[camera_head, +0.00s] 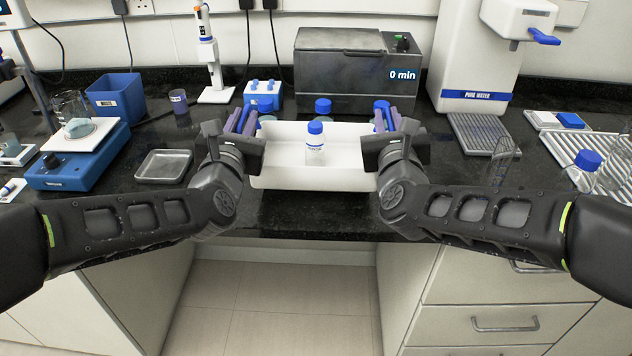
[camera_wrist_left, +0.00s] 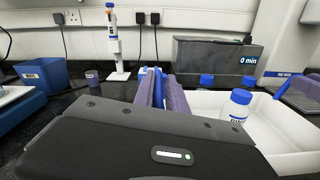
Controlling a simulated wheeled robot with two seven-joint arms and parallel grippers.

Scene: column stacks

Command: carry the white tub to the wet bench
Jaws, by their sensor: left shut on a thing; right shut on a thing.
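The white tub (camera_head: 312,179) sits at the front of the dark bench top, between my two grippers. A small white bottle with a blue cap (camera_head: 315,148) stands upright in it. My left gripper (camera_head: 242,120) is shut on the tub's left side and my right gripper (camera_head: 386,117) on its right side. In the left wrist view, the tub (camera_wrist_left: 275,138) and the bottle (camera_wrist_left: 237,106) show right of the purple fingers (camera_wrist_left: 163,92) of my left gripper. I cannot tell whether the tub touches the bench.
Behind the tub stand a grey bath reading "0 min" (camera_head: 335,75), blue-capped bottles (camera_head: 323,106) and a blue rack (camera_head: 262,96). A metal tray (camera_head: 163,166) and blue stirrer (camera_head: 75,158) lie left. A water dispenser (camera_head: 480,60), a drip grid (camera_head: 484,134) and a blue-capped bottle (camera_head: 588,160) are right.

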